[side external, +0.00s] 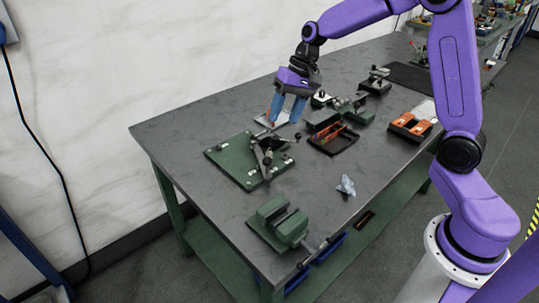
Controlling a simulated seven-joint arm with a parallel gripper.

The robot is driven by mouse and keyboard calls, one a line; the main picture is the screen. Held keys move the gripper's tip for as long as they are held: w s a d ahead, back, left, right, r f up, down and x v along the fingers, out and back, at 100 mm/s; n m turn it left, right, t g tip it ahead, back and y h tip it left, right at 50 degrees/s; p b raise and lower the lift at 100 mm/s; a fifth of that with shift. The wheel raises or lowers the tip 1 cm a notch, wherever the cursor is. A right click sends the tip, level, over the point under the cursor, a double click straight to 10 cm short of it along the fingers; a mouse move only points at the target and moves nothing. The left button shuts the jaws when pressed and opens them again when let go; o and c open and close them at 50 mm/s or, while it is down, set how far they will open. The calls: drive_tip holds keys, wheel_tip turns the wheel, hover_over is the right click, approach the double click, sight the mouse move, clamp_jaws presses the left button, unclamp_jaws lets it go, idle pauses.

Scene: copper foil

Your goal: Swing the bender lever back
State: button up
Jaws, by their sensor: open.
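The bender is a dark mechanism on a green base plate (231,161) on the grey table. Its lever (284,142) is a thin dark rod with a dark knob at its right end. My gripper (284,122) is open, with its blue fingers pointing down just behind and above the knob end of the lever. I cannot tell whether a finger touches the lever. Nothing shows clearly between the fingers. A light flat sheet (265,119) lies behind the fingers and is partly hidden by them.
A green vise (279,221) sits at the table's front edge. A small grey-blue crumpled piece (346,185) lies right of the bender. A black tray (335,142) with red-handled tools, an orange-topped block (410,125) and several green-and-black devices stand to the right. The table's left end (170,135) is bare.

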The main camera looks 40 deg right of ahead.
sight(268, 158)
drive_tip(key=x, duration=1.3)
drive_tip(key=shift+f, duration=0.2)
clamp_jaws()
